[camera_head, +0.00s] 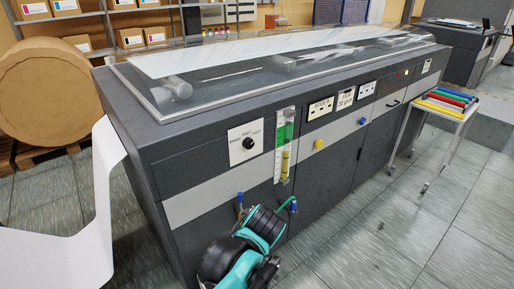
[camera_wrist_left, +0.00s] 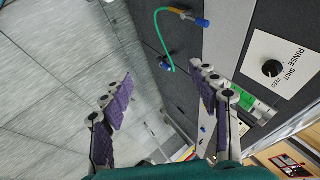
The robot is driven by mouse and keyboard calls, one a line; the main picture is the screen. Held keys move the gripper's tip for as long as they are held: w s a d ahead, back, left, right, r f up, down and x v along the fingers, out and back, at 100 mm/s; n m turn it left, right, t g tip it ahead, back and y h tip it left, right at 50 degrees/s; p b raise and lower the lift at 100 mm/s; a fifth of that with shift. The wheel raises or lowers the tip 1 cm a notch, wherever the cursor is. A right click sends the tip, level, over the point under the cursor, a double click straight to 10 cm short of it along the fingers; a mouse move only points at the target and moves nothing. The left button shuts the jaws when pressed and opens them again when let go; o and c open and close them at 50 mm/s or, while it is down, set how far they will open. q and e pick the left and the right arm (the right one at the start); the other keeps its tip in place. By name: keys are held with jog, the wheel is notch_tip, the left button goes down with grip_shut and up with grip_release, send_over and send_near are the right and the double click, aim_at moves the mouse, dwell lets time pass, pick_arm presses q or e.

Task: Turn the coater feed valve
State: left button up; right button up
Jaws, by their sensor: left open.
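The valve is a round black knob on a white plate on the dark machine's front, in the head view (camera_head: 248,143) and at the right of the left wrist view (camera_wrist_left: 272,68). Its plate reads RINSE, SHUT and FEED in the wrist view; I cannot tell where the knob points. My left gripper (camera_wrist_left: 163,90) is open and empty, its purple-padded fingers spread, apart from the knob. In the head view, my teal and black left arm (camera_head: 250,245) is low in front of the machine, below the knob; its fingers are hard to make out. My right gripper is not in view.
A green hose (camera_wrist_left: 159,35) with blue fittings hangs on the machine's front, close to my left arm. A sight glass (camera_head: 284,145) is right of the knob. A small table (camera_head: 445,108) with coloured tubes stands at the right. Tiled floor in front is clear.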

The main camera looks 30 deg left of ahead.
pick_arm(q)
jog(key=w+a+r+m+y, duration=0.2)
jog(key=w+a+m+y, duration=0.15)
jog(key=w, duration=0.35)
jog(key=w+a+r+m+y, duration=0.2)
jog(key=w+a+m, duration=0.25)
jog(key=w, duration=0.25)
jog(key=m+y, duration=0.7)
jog(key=m, duration=0.2)
send_near(250, 145)
jog(key=x, duration=0.2)
jog(key=b+x, duration=0.1)
jog(key=x, duration=0.4)
jog(key=shift+w+a+f+b, duration=0.2)
jog(key=shift+a+f+b, duration=0.1)
jog(key=shift+w+a+r, duration=0.1)
jog(key=shift+w+a, duration=0.1)
jog(key=shift+a, duration=0.35)
jog(key=shift+c, duration=0.4)
jog(key=c, duration=1.1)
